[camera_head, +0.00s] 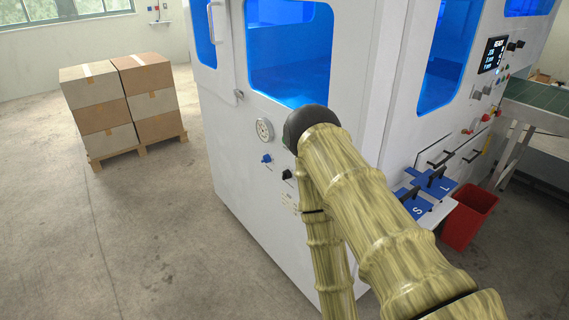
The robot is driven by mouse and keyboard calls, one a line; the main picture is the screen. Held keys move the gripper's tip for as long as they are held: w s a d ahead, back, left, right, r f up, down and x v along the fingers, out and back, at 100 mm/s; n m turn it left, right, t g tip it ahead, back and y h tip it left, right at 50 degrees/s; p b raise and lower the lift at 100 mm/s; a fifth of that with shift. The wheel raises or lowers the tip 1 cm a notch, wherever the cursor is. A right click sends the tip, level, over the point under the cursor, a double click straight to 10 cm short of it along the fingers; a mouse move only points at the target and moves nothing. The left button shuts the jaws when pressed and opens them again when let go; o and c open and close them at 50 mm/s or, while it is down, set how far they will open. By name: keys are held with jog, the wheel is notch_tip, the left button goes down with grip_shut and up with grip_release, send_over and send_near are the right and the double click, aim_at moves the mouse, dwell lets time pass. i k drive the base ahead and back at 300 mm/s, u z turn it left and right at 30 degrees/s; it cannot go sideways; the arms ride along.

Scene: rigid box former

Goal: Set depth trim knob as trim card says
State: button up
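The white box-forming machine (238,172) fills the middle and right. Its near panel carries a round gauge (264,130), a blue knob (266,158) and a black knob (287,174). Small printing shows below them, too small to read. Other small black knobs (511,46) sit beside the lit screen (493,54). I cannot tell which knob is the depth trim knob, and I cannot make out a trim card. My arm bends in front of the panel and covers part of it. My gripper is not visible.
Blue pieces marked S and L (418,211) lie on a shelf at the machine's right side. A red bin (467,216) stands beside them, near a green conveyor (540,98). Stacked cartons (104,101) stand on a pallet at left. The floor (130,225) between is clear.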

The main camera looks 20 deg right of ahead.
aim_at(286, 174)
jog(key=u, duration=1.8)
jog(key=i, duration=0.5)
jog(key=z, duration=2.7)
